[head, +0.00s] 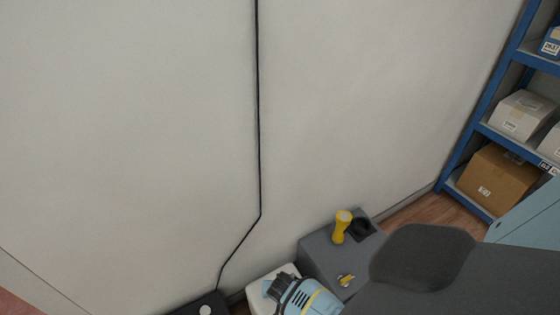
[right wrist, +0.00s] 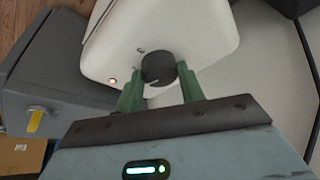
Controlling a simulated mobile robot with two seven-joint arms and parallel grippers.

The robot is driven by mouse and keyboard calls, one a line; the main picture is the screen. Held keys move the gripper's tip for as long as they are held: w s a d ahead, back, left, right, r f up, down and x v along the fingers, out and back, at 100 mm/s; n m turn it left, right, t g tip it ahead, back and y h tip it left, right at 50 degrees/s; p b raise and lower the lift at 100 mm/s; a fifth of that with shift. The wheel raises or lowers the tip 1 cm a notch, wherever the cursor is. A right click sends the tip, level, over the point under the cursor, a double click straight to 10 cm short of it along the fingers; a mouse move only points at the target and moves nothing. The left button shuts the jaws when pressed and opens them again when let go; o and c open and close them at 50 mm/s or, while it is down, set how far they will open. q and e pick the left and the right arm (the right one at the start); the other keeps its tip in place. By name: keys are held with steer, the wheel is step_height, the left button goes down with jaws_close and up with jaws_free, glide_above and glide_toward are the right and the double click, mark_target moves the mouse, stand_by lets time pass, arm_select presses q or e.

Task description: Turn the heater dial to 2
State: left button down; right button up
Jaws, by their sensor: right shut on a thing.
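The heater is a white rounded box (right wrist: 205,35) in the right wrist view, with a small lit lamp on its face. Its dial (right wrist: 158,66) is a dark round knob. The green fingers of my right gripper (right wrist: 159,76) are on either side of the dial and shut on it. I cannot read the dial's setting; its numbers do not show clearly. In the head view, part of the white heater (head: 257,292) shows at the bottom, mostly behind my right gripper (head: 275,291). My left gripper is not in view.
A grey box (head: 318,257) stands right of the heater, with a yellow torch-like thing (head: 342,227) and a small yellow-handled key or lever (head: 346,281) on it. A dark box (head: 190,308) lies left. A black cable (head: 258,120) runs down the wall. Blue shelves (head: 478,125) hold parcels at right.

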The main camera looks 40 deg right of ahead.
steer(key=shift+m, duration=0.5)
steer(key=shift+b, duration=0.3)
steer(key=shift+w+m+h, duration=0.1)
steer(key=shift+m+h, duration=0.2)
steer(key=shift+m, duration=0.1)
steer(key=o, duration=1)
steer(key=shift+c, duration=0.2)
